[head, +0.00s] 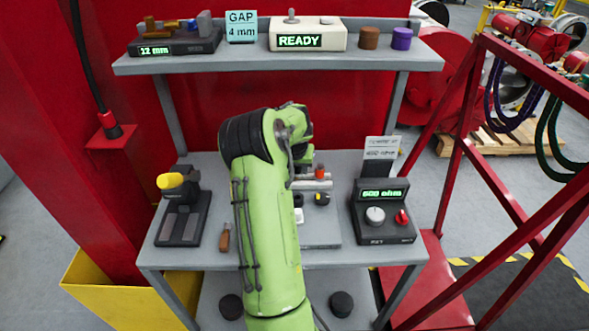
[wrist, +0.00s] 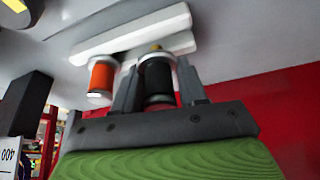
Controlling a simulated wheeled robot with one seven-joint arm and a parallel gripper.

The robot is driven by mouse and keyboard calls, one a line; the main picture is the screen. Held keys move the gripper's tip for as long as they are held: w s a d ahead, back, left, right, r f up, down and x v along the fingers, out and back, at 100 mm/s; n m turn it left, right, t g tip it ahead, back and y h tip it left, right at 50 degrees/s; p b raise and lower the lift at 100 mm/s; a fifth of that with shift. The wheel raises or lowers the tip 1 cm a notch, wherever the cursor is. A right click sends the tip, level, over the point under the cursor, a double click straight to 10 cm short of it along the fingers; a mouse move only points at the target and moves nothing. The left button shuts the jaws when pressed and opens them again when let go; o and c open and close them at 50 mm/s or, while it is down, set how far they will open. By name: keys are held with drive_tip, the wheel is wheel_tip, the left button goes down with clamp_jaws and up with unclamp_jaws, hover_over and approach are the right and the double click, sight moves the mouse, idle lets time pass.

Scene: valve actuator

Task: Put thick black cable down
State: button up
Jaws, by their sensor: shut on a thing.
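The thick black cable appears as a black spool with pale ends (wrist: 160,82) in the wrist view. My gripper (wrist: 158,66) is shut on it, one grey finger on each side. An orange spool (wrist: 102,76) stands beside it, outside the fingers, next to a white rack (wrist: 120,38). I cannot tell whether the held spool touches the rack. In the head view my green arm hides the gripper and the black spool. The small orange-red spool (head: 320,174) shows just right of the arm's end, over the workbench (head: 185,258).
A meter reading 600 ohm (head: 383,212) stands right of my arm. A black fixture with a yellow knob (head: 182,210) and a small brown-handled tool (head: 224,238) are to the left. An upper shelf (head: 270,63) with devices is behind. A red frame (head: 480,150) stands at right.

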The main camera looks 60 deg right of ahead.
drive_tip(key=shift+s+d+f, duration=0.15)
drive_tip(key=shift+d+f, duration=0.05)
drive_tip(key=shift+d, duration=0.05)
drive_tip(key=shift+a+f+b, duration=0.15)
drive_tip(key=shift+f+b, duration=0.3)
drive_tip(key=shift+b, duration=0.05)
drive_tip(key=o, duration=1.1)
drive_tip(key=shift+o, duration=0.2)
drive_tip(key=shift+a, duration=0.1)
